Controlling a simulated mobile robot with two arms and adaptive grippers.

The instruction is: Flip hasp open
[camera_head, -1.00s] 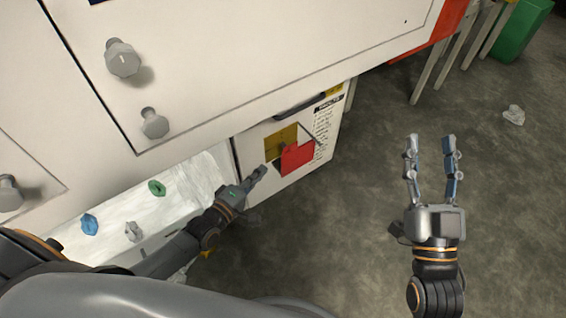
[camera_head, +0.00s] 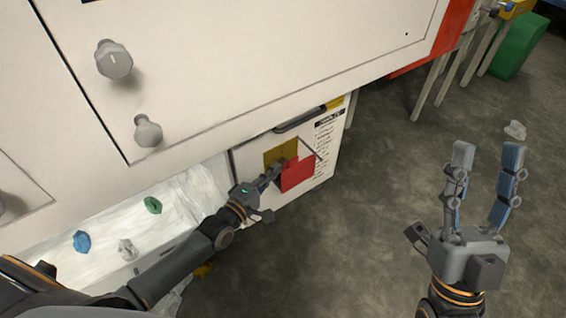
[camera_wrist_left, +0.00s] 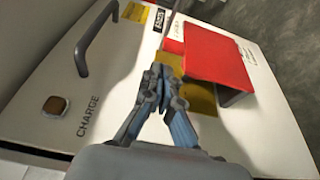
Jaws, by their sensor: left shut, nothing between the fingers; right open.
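The red hasp flap (camera_head: 298,174) sits against a yellow plate (camera_head: 281,152) on the front of a white panel. In the left wrist view the red flap (camera_wrist_left: 217,56) stands out from the yellow plate (camera_wrist_left: 199,98), with a dark gap under its right side. My left gripper (camera_head: 280,166) is shut and empty, its tips at the flap's left edge; contact cannot be told. In the wrist view its fingertips (camera_wrist_left: 158,76) overlap the yellow plate. My right gripper (camera_head: 489,150) is open and empty over the floor, well right of the panel.
A dark handle (camera_head: 300,119) is above the hasp; a square button (camera_wrist_left: 54,107) marked CHARGE is also on the panel. A green bin (camera_head: 518,45) stands far right.

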